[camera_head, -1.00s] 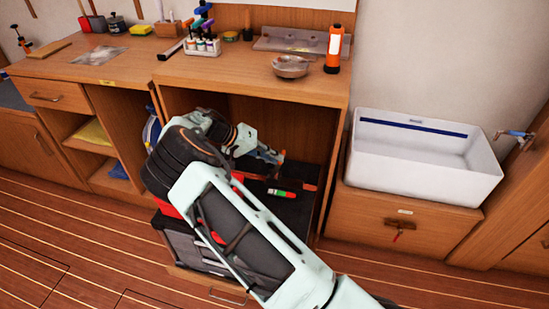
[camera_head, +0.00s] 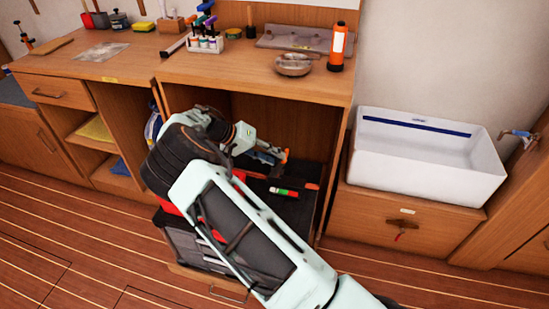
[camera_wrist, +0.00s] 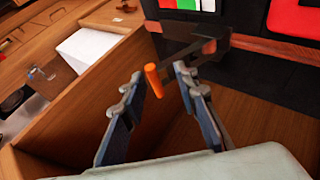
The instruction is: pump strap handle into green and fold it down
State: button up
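An orange-tipped handle (camera_wrist: 153,81) stands out from a dark lever (camera_wrist: 190,46) in the wrist view; its orange end also shows in the head view (camera_head: 286,155). My gripper (camera_wrist: 160,74) is open, with its two fingers on either side of the orange handle. A gap shows between the handle and the right finger; contact with the left finger cannot be told. In the head view my gripper (camera_head: 271,154) is inside the open cabinet bay. A green, white and red gauge strip (camera_head: 284,192) lies on the black surface below it, and also shows at the wrist view's top edge (camera_wrist: 208,6).
The cabinet's side wall (camera_wrist: 75,110) stands close left of my gripper in the wrist view. A black and red case (camera_head: 190,245) sits low in the bay. A white sink (camera_head: 425,160) is to the right. Bottles, a bowl (camera_head: 293,64) and an orange lamp (camera_head: 338,46) stand on the worktop.

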jog(key=v, duration=1.1)
jog(key=shift+s+d+f, duration=0.1)
jog(key=shift+d, duration=0.05)
jog(key=c, duration=0.5)
jog(key=shift+s+d+f, duration=0.1)
jog(key=shift+d+f, duration=0.05)
jog(key=shift+d, duration=0.1)
jog(key=shift+c, duration=1.1)
jog(key=shift+s+d+f+n+t+h+b, duration=0.3)
jog(key=shift+t+h+b, duration=0.25)
jog(key=shift+h, duration=0.25)
grip_shut()
jog(key=w+d+f+n+t+b, duration=0.2)
jog(key=w+d+f+t+b, duration=0.1)
jog(key=d+f, duration=0.3)
jog(key=shift+w+d+f+t, duration=0.25)
jog(key=shift+w+d+t, duration=0.2)
jog(key=shift+w+d, duration=0.3)
